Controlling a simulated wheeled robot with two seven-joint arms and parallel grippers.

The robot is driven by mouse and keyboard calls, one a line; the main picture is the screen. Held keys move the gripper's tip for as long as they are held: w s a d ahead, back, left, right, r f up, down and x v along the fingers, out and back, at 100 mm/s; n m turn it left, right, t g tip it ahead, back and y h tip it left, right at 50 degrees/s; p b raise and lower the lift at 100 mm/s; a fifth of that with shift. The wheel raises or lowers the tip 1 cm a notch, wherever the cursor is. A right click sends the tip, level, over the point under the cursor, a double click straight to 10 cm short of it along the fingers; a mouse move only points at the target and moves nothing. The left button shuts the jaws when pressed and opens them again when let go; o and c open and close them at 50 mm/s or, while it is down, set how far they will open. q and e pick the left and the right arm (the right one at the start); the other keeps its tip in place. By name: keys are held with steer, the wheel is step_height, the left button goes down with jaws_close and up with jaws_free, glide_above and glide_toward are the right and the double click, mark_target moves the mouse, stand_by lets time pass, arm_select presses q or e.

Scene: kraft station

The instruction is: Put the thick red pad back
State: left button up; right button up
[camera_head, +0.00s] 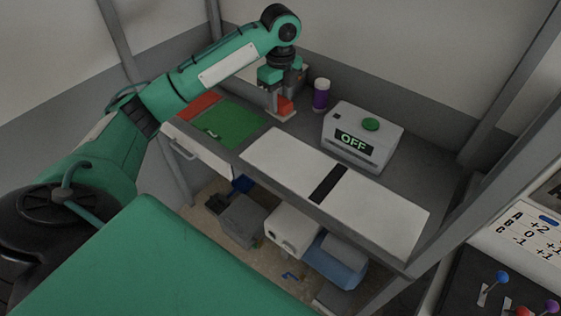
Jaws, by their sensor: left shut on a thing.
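My left gripper (281,101) is at the back of the desk, pointing down. It is shut on a small thick red block, which looks like the red pad (286,105). The fingers partly hide the pad. A pale flat piece (283,116) shows just under the gripper; I cannot tell whether the pad touches it. A flat red area (197,105) lies on the desk to the left, beside a green mat (236,128). My right gripper is not in view.
A grey box (381,148) with an OFF display and green button stands right of the gripper. A purple bottle (321,95) with a white cap stands close to it. White panels (283,157) lie along the front. Several bins, including a blue one (338,262), sit below.

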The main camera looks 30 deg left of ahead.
arm_select(q)
steer(key=m+b, duration=0.1)
steer(key=m, duration=0.1)
steer(key=shift+m, duration=0.4)
steer(key=shift+f, duration=0.1)
steer(key=shift+m, duration=0.3)
step_height(320, 180, down, 14)
steer(key=p, duration=0.3)
steer(key=shift+f+p, duration=0.25)
steer(key=shift+p, duration=0.1)
step_height(320, 180, down, 4)
steer(key=shift+f+p, duration=0.2)
steer(key=shift+p, duration=0.35)
steer(key=shift+f, duration=0.3)
steer(key=o, duration=1)
steer(key=shift+f, duration=0.1)
steer(key=shift+o, duration=0.2)
